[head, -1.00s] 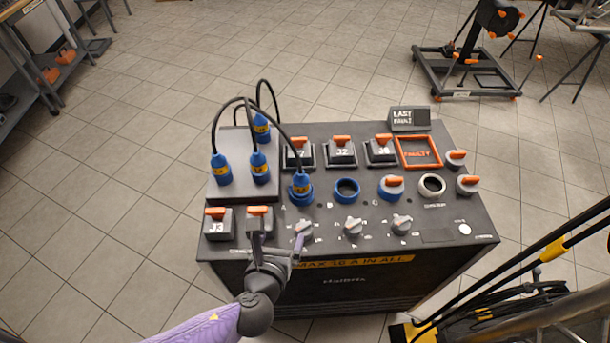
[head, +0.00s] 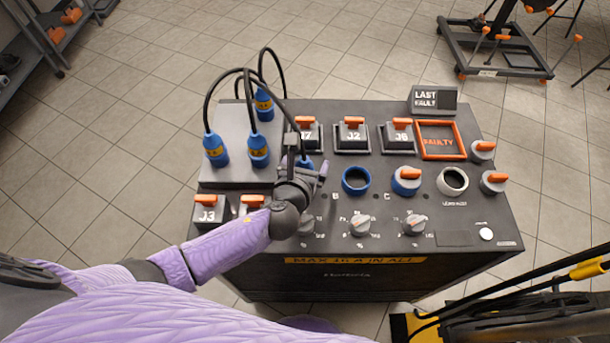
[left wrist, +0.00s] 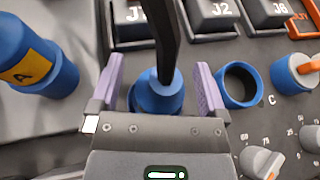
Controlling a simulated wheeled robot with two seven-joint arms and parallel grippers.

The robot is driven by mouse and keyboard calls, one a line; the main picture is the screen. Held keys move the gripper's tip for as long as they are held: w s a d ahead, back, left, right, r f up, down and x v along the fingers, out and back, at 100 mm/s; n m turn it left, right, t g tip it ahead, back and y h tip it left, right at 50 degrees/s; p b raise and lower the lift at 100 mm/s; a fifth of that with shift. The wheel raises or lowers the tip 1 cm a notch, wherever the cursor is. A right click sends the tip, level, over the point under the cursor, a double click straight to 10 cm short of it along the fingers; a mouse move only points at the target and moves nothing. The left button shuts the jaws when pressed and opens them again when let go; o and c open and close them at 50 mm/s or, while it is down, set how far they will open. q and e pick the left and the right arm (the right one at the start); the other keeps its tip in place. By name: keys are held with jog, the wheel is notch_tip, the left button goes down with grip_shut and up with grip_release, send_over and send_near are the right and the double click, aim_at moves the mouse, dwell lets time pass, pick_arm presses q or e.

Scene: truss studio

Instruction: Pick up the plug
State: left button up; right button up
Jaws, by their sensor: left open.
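A blue plug (left wrist: 157,92) with a black cable stands in a socket on the panel of the dark console (head: 470,220). In the head view only a bit of that plug (head: 308,163) shows, as my left gripper covers most of it. My left gripper (head: 307,160) is over the plug; in the left wrist view its two purple fingers (left wrist: 158,90) are open, one on each side of the plug, with gaps visible. Other blue plugs with yellow labels (head: 216,150) (head: 258,150) (head: 264,105) stand on the raised grey block at the left. My right gripper is not in view.
An empty blue socket ring (head: 356,181) is right of the plug. Orange-handled switches (head: 351,134) are behind it, grey knobs (head: 361,225) in front. Black cables (head: 268,62) arch above the left block. Yellow and black gear (head: 590,269) stands at the lower right.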

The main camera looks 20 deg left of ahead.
pick_arm(q)
jog(key=shift+w, duration=0.2)
grip_shut()
dwell(0.3)
